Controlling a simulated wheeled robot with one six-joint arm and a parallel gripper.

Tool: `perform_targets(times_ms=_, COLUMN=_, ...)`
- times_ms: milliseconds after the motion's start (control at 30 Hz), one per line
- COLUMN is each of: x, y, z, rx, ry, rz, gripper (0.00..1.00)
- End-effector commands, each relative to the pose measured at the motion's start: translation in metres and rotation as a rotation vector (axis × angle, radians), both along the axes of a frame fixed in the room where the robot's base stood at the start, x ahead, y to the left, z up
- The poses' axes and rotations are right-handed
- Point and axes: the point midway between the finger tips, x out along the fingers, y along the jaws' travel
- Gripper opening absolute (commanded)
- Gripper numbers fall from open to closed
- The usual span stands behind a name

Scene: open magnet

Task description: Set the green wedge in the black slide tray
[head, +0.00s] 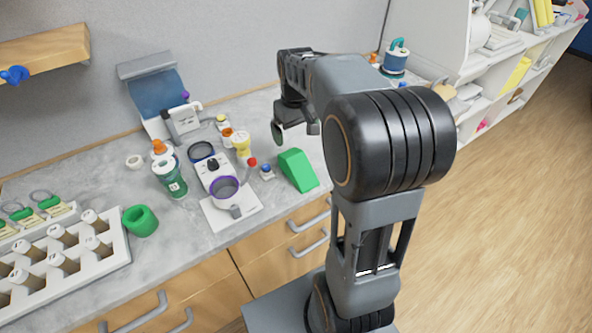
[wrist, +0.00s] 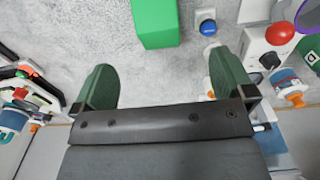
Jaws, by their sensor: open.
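The green wedge (head: 298,170) lies on the grey counter near its front edge, beside my arm. It also shows at the top of the wrist view as a plain green block (wrist: 155,22), cut off by the picture edge. My gripper (head: 295,130) is above the counter, behind the wedge in the head view. In the wrist view my gripper (wrist: 164,72) has its two green fingers spread wide, with bare counter between them and the wedge beyond the tips. I cannot make out a black slide tray in either view; my arm hides part of the counter.
Left of the wedge are a blue button (head: 267,172), a red knob (head: 252,162), a yellow-capped bottle (head: 242,144) and a white device with a purple ring (head: 224,188). A green cup (head: 140,220) and white rack (head: 62,262) stand farther left.

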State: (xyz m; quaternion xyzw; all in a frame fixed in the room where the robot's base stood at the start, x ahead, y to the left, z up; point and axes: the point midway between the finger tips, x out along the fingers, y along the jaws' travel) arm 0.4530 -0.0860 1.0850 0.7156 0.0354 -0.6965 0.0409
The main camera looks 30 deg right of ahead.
Motion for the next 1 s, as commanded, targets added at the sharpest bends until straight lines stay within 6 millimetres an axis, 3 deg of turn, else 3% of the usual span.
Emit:
perform_targets(times_ms=167, x=0.010, y=-0.009, z=-0.025, rx=0.006, ry=0.031, rz=0.008, gripper=1.00)
perform_targets(times_ms=500, x=0.011, y=-0.009, z=-0.081, rx=0.007, ry=0.031, rz=0.009, gripper=1.00)
perform_targets(times_ms=833, x=0.010, y=-0.009, z=-0.102, rx=0.007, ry=0.030, rz=0.009, gripper=1.00)
perform_targets(times_ms=1000, x=0.009, y=-0.007, z=-0.125, rx=0.007, ry=0.033, rz=0.008, gripper=1.00)
